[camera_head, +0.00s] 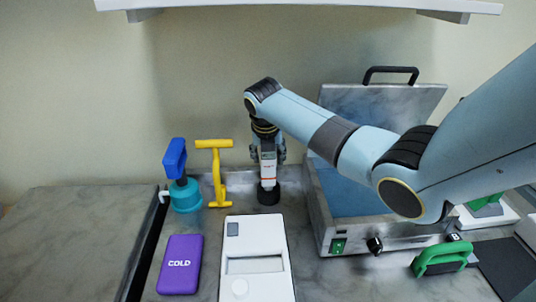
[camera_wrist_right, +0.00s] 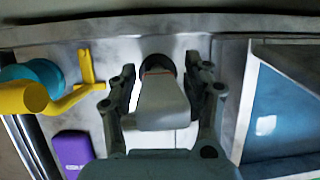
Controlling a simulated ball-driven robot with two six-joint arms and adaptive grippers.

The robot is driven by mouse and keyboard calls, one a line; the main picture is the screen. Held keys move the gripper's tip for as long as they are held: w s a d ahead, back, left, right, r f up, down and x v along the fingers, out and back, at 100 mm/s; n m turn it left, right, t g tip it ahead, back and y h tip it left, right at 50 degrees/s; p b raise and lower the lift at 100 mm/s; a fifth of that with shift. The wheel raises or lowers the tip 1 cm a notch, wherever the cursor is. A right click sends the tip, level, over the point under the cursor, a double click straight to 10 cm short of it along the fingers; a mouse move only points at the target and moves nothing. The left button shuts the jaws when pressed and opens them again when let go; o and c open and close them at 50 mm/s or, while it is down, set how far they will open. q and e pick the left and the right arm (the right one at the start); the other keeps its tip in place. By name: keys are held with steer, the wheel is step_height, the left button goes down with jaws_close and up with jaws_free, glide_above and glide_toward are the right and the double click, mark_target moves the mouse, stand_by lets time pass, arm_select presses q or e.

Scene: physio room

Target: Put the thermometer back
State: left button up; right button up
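The thermometer (camera_head: 268,172), a pale upright handheld device with a red band, stands with its lower end in a small round black holder (camera_head: 268,194) at the back of the counter. It also shows in the right wrist view (camera_wrist_right: 160,98), between the fingers. My right gripper (camera_head: 267,155) is above and around the thermometer, pointing down. In the wrist view the fingers (camera_wrist_right: 161,72) are apart, with gaps visible on both sides of the thermometer. The wrist hides part of its top in the head view. My left gripper is not in view.
A yellow T-handled tool (camera_head: 215,170) and a blue device on a teal base (camera_head: 180,180) stand to the left. A white device (camera_head: 255,265) and a purple cold pack (camera_head: 180,264) lie in front. An open-lidded metal bath (camera_head: 318,215) stands close right. A shelf (camera_head: 300,4) overhangs.

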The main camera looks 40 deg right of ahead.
steer(key=shift+o, duration=0.6)
steer(key=shift+r, duration=0.1)
steer(key=shift+r, duration=0.25)
steer(key=v, duration=1.1)
steer(key=shift+s+r, duration=0.25)
steer(key=shift+a, duration=0.15)
